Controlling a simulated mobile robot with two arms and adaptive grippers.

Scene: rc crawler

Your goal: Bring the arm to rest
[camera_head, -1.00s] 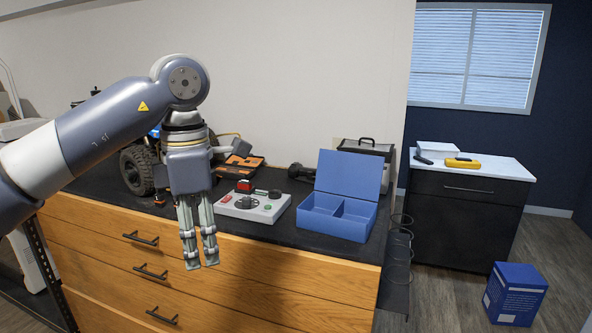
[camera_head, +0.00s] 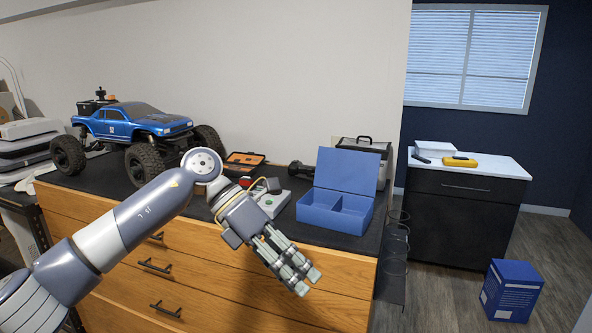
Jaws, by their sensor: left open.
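My left arm comes in from the lower left. Its gripper (camera_head: 291,273) is open and empty, pointing down and to the right in front of the drawer fronts. It is apart from the things on the counter. The arm's wrist covers part of the grey control box (camera_head: 272,204) on the counter. My right gripper is not in view.
A blue RC crawler (camera_head: 132,122) stands on the dark counter. An open blue case (camera_head: 334,221) sits at its right end. An orange-black tool case (camera_head: 243,160) lies behind. A blue box (camera_head: 511,291) stands on the floor at right.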

